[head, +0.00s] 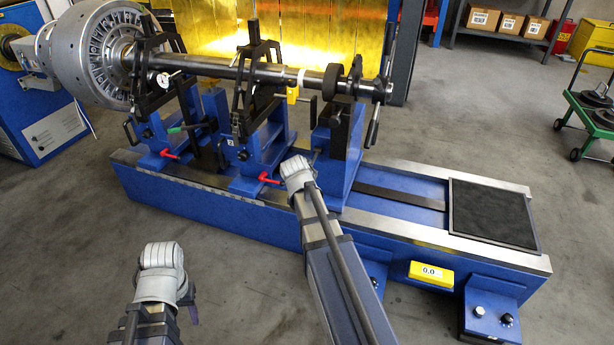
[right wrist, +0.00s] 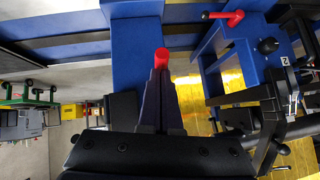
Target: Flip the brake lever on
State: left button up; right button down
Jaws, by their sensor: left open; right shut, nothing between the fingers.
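In the right wrist view my right gripper (right wrist: 160,82) is shut, its dark fingers pointing at a blue block. A red lever end (right wrist: 162,56) shows right at the fingertips; whether they touch cannot be told. Its lower part is hidden behind the fingers. In the head view my right wrist covers this spot beside the right-hand blue pedestal (head: 338,165), and the right fingers are hidden. A separate red-handled lever (right wrist: 222,15) sits on the neighbouring pedestal; it also shows in the head view (head: 268,178). My left gripper (head: 192,308) is open and empty, low over the floor.
A long shaft (head: 235,70) with a large rotor (head: 97,55) lies across the pedestals on the blue machine bed (head: 400,225). Another red lever (head: 168,153) and a green handle (head: 185,128) are further left. A black mat (head: 492,212) lies at the bed's right end.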

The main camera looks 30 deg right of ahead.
jog(key=shift+f+b, duration=1.15)
jog(key=shift+f, duration=0.35)
pick_arm(q)
notch_tip(320, 180, down, 3)
jog(key=shift+f, duration=0.2)
pick_arm(e)
jog(key=shift+f, duration=0.15)
pick_arm(q)
jog(key=shift+f+b, duration=0.15)
jog(key=shift+b, duration=0.2)
pick_arm(e)
jog(key=shift+f, duration=0.1)
jog(key=shift+s, duration=0.1)
pick_arm(q)
notch_tip(320, 180, up, 8)
jog(key=a+p, duration=0.1)
jog(key=p, duration=0.7)
pick_arm(e)
jog(key=f+v, duration=0.1)
jog(key=v, duration=1.2)
jog(key=shift+s+a, duration=0.35)
jog(key=shift+s, duration=0.05)
pick_arm(q)
jog(key=shift+w+a+f, duration=0.1)
